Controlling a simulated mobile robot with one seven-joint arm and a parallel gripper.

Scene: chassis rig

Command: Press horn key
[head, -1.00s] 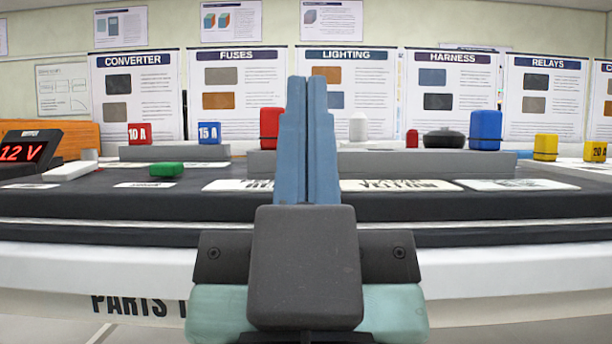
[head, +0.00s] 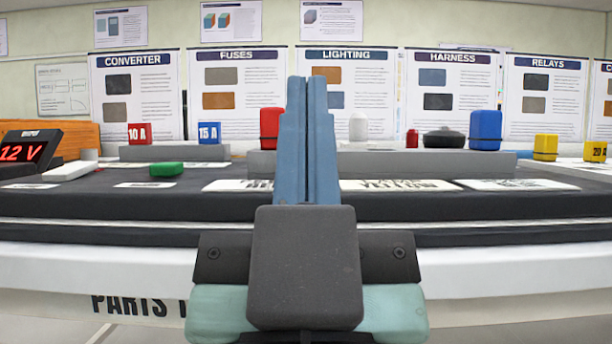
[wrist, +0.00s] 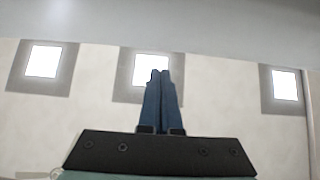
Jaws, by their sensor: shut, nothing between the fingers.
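My gripper (head: 307,140) stands in the middle of the head view with its blue fingers pointing up, shut and empty. It also shows in the wrist view (wrist: 161,75), pointing at a pale surface with bright square panels. The fingers are in front of the workbench in the picture and touch nothing that I can see. No part in view is clearly marked as the horn key. A green block (head: 167,169) lies on the dark bench top at the left. A red block (head: 269,128) stands on the grey ledge, partly hidden behind the fingers.
The dark bench (head: 480,206) spans the view. A 12 V display (head: 30,150) stands far left. A red 10 A block (head: 139,133), a blue 15 A block (head: 209,132), a blue block (head: 486,130) and a yellow block (head: 545,147) stand along the back. Posters line the wall.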

